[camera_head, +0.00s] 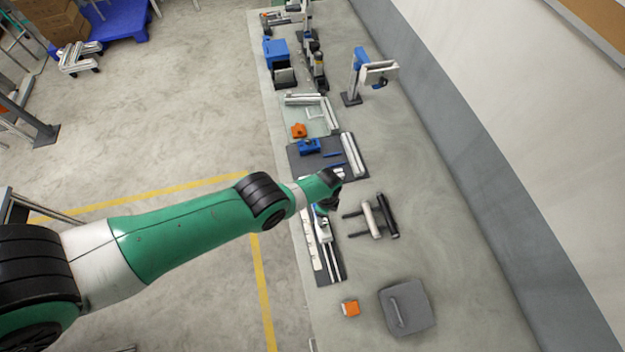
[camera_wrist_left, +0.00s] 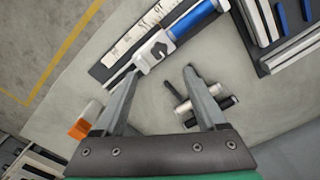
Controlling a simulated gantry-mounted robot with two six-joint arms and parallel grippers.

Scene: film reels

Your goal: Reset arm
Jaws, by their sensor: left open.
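My left arm reaches in from the left in the head view, with its left gripper (camera_head: 327,203) over the bench, its fingers largely hidden there by the wrist. In the left wrist view the left gripper (camera_wrist_left: 161,80) is open, its two grey fingers spread wide with nothing held between them. Beyond the fingertips is a white and blue device (camera_wrist_left: 158,50) on a dark plate; the fingers look apart from it. A white roller and a black roller (camera_wrist_left: 213,105) lie beside the right finger. My right gripper is in neither view.
The long grey bench (camera_head: 420,190) runs beside a wall. Near my arm are an orange and white block (camera_head: 350,308), a grey box with a handle (camera_head: 407,306) and a dark mat (camera_head: 330,165) with blue parts. Bare bench lies right of the rollers.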

